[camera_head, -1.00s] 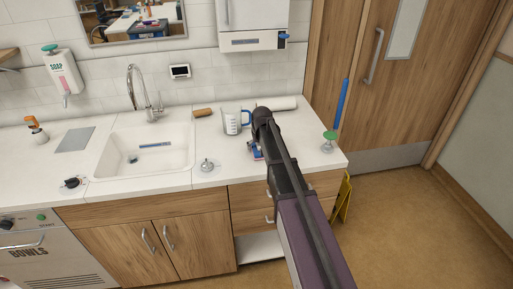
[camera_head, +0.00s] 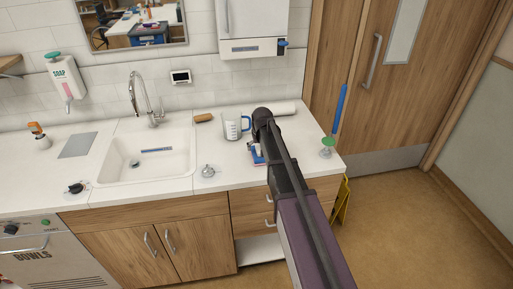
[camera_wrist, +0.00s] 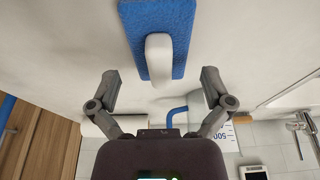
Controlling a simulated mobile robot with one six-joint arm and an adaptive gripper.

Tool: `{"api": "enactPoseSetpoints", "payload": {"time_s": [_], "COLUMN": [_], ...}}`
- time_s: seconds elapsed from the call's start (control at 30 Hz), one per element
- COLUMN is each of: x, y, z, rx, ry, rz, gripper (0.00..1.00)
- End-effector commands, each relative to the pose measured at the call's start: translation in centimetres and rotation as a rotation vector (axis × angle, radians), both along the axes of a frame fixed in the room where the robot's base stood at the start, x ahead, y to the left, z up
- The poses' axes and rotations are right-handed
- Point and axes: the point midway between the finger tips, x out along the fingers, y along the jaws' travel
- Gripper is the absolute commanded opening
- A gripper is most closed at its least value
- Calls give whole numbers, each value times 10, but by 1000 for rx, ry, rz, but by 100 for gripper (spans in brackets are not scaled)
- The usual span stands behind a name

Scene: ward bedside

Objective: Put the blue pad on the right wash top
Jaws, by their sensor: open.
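The blue pad (camera_wrist: 157,15) has a white handle and lies on the white worktop, at the top middle of the wrist view. In the head view only a small part of it (camera_head: 257,156) shows beside my arm, on the worktop right of the sink (camera_head: 225,178). My gripper (camera_wrist: 158,76) is open and empty. In the wrist view its two fingers are apart, one on each side of the handle's near end, without visible contact. In the head view my arm hides the fingers and most of the pad.
A measuring jug (camera_head: 232,125) with a blue handle stands close behind the pad. A white roll (camera_head: 284,107) lies behind my arm. The sink (camera_head: 148,158) and tap (camera_head: 143,100) are to the left. A green-topped item (camera_head: 327,146) stands near the worktop's right end.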

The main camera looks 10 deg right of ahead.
Motion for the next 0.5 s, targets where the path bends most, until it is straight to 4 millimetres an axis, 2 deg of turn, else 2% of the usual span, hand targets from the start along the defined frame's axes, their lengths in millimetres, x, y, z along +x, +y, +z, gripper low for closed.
{"api": "enactPoseSetpoints", "payload": {"time_s": [0.03, 0.5], "x": [-2, -13], "y": [0, 0], "z": [9, 47], "rx": [0, 0], "ry": [0, 0], "rz": [0, 0], "gripper": [100, 100]}}
